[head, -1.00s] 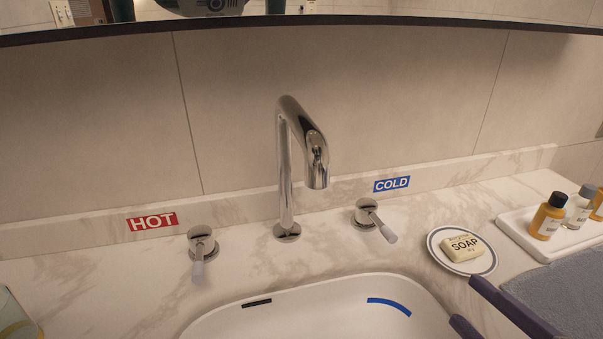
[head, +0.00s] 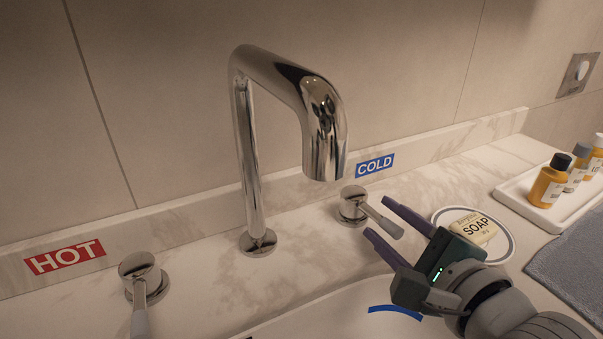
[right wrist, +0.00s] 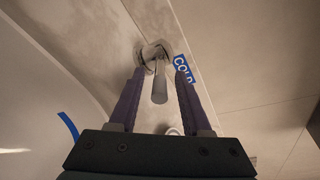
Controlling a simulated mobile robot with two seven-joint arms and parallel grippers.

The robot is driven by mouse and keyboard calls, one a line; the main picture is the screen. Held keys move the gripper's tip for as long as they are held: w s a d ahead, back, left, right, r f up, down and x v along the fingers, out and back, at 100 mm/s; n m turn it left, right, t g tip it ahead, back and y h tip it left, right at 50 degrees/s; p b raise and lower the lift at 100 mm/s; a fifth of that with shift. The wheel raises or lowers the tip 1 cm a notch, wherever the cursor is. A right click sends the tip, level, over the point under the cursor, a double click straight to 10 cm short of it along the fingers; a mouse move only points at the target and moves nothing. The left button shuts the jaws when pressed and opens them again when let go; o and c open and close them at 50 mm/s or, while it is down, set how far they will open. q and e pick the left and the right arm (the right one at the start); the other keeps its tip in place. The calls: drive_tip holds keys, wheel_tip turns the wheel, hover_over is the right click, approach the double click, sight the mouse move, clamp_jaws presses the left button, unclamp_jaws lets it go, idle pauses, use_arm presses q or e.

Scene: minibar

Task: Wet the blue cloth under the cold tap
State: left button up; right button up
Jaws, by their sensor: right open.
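The chrome cold tap handle (head: 352,205) stands right of the spout beside the blue COLD label (head: 375,166). Its lever points toward the front right. My right gripper (head: 379,216) is open and empty, its purple fingers reaching to the lever. In the right wrist view the lever (right wrist: 160,88) shows between the two fingers; I cannot tell whether they touch it. The chrome spout (head: 325,140) bends down over the back of the sink (head: 330,310). No water shows. My left gripper is out of view.
The hot handle (head: 140,275) is at lower left by the red HOT label (head: 65,257). A soap dish (head: 503,250) with soap (head: 474,229) is close behind my right gripper. A bottle tray (head: 520,213) and grey-blue towel (head: 570,262) lie right.

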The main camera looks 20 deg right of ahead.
drive_tip(key=shift+w, duration=0.4)
clamp_jaws()
idle(1.2)
